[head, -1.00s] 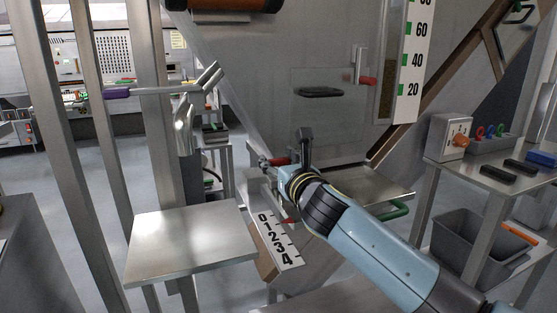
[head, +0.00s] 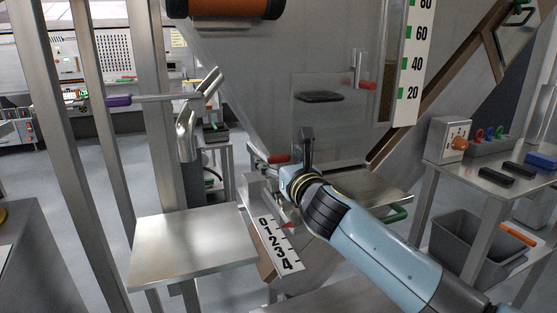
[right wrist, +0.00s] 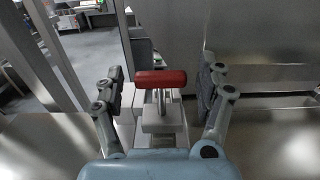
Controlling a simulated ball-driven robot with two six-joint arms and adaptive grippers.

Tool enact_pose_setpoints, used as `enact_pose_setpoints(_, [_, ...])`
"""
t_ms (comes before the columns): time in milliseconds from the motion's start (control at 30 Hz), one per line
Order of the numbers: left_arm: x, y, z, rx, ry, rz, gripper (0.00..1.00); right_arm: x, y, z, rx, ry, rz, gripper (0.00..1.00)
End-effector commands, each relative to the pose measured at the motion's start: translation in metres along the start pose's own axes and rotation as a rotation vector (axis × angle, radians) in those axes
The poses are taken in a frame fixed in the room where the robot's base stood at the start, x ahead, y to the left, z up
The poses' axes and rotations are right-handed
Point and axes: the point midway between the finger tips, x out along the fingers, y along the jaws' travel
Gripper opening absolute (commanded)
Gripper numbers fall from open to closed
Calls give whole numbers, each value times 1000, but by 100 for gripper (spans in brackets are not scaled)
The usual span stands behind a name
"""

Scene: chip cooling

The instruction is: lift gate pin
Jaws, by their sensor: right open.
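The gate pin, with a red cross handle on a thin metal stem, stands upright in a pale block in the right wrist view (right wrist: 160,79). The red handle also shows in the head view (head: 279,158). My right gripper (right wrist: 162,84) is open, with one finger on each side of the handle and a visible gap on both sides. In the head view, one dark finger of my right gripper (head: 292,152) stands up just right of the handle; the wrist hides part of the block. My left gripper is not in view.
A numbered scale plate (head: 274,245) slopes below the pin. A bare metal shelf (head: 190,245) stands at left, and a metal tray (head: 375,188) at right. A red-handled lever (head: 366,86) is on the panel behind. Upright posts (head: 98,130) stand at left.

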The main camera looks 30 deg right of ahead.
Motion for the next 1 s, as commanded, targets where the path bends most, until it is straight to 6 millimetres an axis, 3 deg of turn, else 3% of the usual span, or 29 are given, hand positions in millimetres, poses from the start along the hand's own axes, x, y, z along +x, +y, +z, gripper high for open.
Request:
enact_pose_setpoints(500, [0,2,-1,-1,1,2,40,-101,0,-1,0,3,0,73])
enact_pose_setpoints(700, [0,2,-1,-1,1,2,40,-114,0,-1,0,1,0,73])
enact_pose_setpoints(1000, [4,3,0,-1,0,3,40,-112,-1,0,0,-1,0,73])
